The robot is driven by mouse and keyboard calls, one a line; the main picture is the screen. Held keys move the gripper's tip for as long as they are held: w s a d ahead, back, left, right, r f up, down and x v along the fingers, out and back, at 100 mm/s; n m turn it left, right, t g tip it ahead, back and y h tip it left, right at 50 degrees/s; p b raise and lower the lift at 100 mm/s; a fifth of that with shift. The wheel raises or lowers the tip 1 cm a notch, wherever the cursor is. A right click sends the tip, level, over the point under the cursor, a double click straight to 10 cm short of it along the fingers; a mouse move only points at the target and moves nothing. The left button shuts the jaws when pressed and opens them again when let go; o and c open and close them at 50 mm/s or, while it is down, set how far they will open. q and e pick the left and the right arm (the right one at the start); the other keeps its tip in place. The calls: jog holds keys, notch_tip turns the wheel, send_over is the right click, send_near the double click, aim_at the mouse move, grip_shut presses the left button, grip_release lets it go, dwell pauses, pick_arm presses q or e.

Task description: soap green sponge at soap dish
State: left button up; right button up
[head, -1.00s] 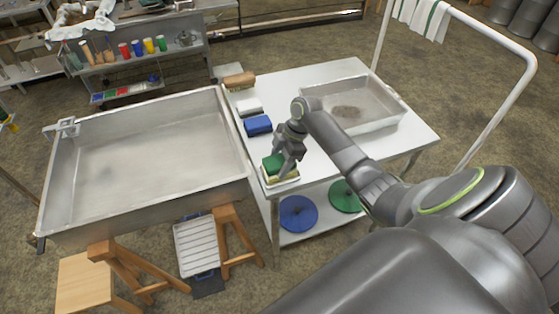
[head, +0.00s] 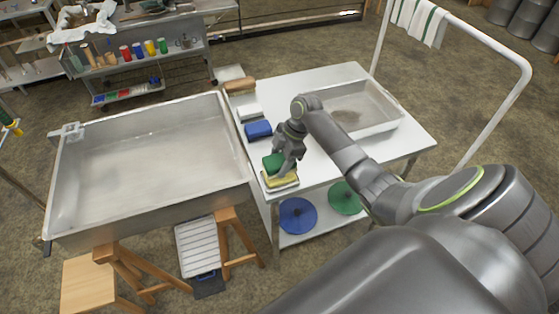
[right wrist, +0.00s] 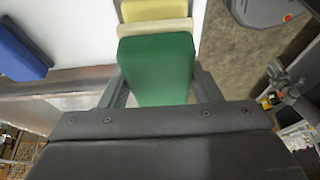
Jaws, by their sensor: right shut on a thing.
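The green sponge (head: 272,163) is held in my right gripper (head: 284,168) at the near left corner of the white table. It also shows in the right wrist view (right wrist: 158,68) between the two fingers. The soap dish (head: 283,188), a pale tray with yellow soap (head: 281,180) on it, lies just in front of and below the sponge. In the right wrist view the yellow soap (right wrist: 153,10) and a cream edge show just beyond the sponge. I cannot tell whether sponge and soap touch. My left gripper is not in view.
A blue sponge (head: 258,129), a white block (head: 249,112) and a brown brush (head: 240,86) line the table's left edge. A shallow metal tray (head: 385,122) stands at the table's right. The large metal basin (head: 150,165) is close on the left.

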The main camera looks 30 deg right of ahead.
aim_at(275, 161)
jog(key=shift+r+p, duration=1.7)
jog(key=shift+r, duration=0.4)
jog(key=shift+f, duration=0.2)
